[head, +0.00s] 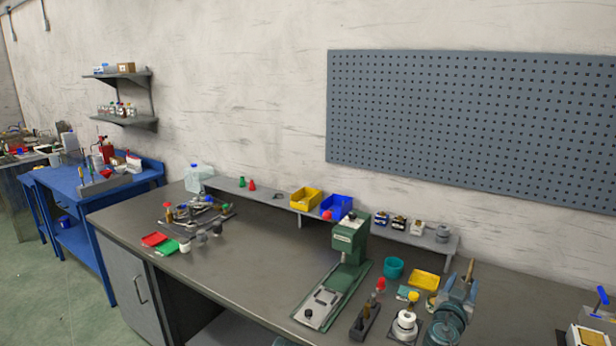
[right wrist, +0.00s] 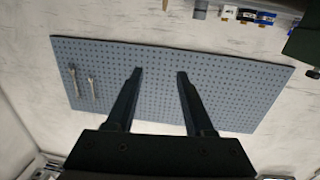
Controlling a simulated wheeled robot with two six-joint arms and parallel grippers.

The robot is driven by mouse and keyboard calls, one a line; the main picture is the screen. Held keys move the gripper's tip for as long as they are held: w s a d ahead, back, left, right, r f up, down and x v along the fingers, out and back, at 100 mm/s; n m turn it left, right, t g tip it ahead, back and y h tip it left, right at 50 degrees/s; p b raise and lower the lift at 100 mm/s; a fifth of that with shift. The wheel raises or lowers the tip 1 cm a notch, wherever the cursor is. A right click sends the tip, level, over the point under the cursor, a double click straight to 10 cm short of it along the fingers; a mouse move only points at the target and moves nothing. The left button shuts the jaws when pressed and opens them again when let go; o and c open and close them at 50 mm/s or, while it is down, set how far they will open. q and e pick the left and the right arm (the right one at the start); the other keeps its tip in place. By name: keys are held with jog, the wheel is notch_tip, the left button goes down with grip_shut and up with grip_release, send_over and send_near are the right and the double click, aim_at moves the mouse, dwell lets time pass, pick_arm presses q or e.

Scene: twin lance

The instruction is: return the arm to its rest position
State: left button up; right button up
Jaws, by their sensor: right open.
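My right gripper (right wrist: 159,72) shows in the right wrist view. Its two dark fingers stand apart with nothing between them. Behind the fingers is the grey-blue pegboard (right wrist: 230,95), which also hangs on the wall in the head view (head: 470,120). No gripper can be made out clearly in the head view, and my left gripper is in neither view.
A raised shelf (head: 262,193) holds yellow and blue bins. The bench's front-middle surface is clear.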

jog(key=s+a+f+n+g+y, duration=0.1)
jog(key=s+a+f+g, duration=0.1)
jog(key=a+f, duration=0.2)
jog(key=s+a+f+n+g+y, duration=0.1)
jog(key=s+a+f+g, duration=0.1)
jog(key=a+f, duration=0.3)
jog(key=s+a+f+n+g+y, duration=0.1)
jog(key=s+a+f+g+y, duration=0.1)
jog(key=a, duration=0.4)
jog(key=shift+s+f+g+p, duration=0.2)
jog(key=shift+f+g, duration=0.2)
jog(key=shift+f, duration=0.3)
jog(key=shift+s+f+g+p, duration=0.2)
jog(key=shift+f+g, duration=0.2)
jog(key=shift+f, duration=0.3)
jog(key=s+a+f+n+g+y, duration=0.2)
jog(key=s+a+f+n+g, duration=0.1)
jog(key=s+a, duration=0.4)
jog(key=s+a+f+n+g+y, duration=0.3)
jog(key=s+a+n, duration=0.2)
jog(key=a, duration=0.5)
jog(key=shift+s+a+g, duration=0.3)
jog(key=shift+s+a, duration=0.1)
jog(key=shift+s, duration=0.55)
